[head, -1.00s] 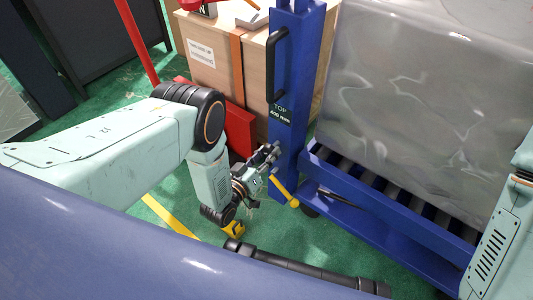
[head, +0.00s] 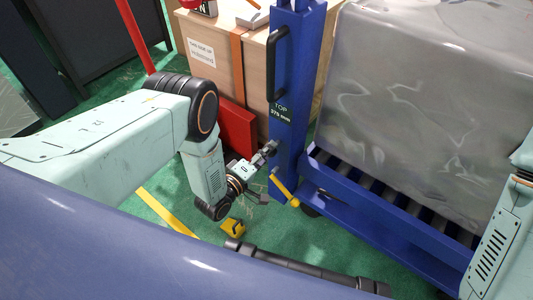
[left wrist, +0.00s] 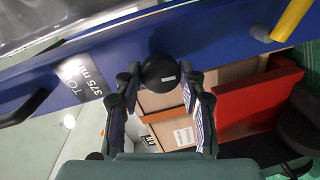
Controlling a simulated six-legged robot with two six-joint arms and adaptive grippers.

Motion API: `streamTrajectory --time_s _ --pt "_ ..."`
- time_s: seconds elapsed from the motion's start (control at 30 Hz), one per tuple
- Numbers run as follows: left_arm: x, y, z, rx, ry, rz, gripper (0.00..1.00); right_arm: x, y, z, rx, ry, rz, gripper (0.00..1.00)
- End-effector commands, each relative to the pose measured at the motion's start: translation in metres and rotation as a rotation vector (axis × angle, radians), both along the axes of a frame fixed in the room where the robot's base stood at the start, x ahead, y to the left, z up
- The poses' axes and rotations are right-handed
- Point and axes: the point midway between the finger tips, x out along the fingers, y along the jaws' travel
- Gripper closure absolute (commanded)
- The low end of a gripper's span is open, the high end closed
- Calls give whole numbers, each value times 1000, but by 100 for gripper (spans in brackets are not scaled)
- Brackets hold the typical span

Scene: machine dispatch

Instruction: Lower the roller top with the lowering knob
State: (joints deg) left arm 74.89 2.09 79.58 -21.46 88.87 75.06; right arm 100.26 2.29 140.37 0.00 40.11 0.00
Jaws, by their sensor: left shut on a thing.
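The lowering knob (left wrist: 160,72) is a round black knob on the blue post (head: 290,60), between my left gripper's fingers in the left wrist view. My left gripper (head: 268,152) is shut on it at the post's side; it also shows in the left wrist view (left wrist: 160,88). In the head view the fingers largely hide the knob. A label (head: 281,112) on the post reads TOP 375 mm. The blue roller top (head: 360,180) bears a large grey wrapped load (head: 415,100). My right arm shows at the right edge, its gripper out of view.
A yellow lever (head: 284,190) sticks out just below the gripper. A black handle (head: 277,65) is higher on the post. A wooden crate (head: 255,70) and a red block (head: 236,128) stand behind my left arm.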

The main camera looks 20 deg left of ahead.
Motion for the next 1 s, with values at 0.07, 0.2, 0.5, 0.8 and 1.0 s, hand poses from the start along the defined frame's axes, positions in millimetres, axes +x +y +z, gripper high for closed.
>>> streamTrajectory --time_s 0.07,0.2,0.5,0.8,1.0 --pt "0 2 -1 -29 12 4 91 0 0 -1 0 0 0 46" --pt "0 2 -1 -66 26 4 91 0 0 -1 0 0 0 46" --pt "0 1 -1 -92 36 4 91 0 0 -1 0 0 0 46" --pt "-1 1 -1 -93 37 3 58 0 0 -1 0 0 0 46" --pt "0 1 -1 -92 36 1 41 0 0 -1 0 0 0 46"
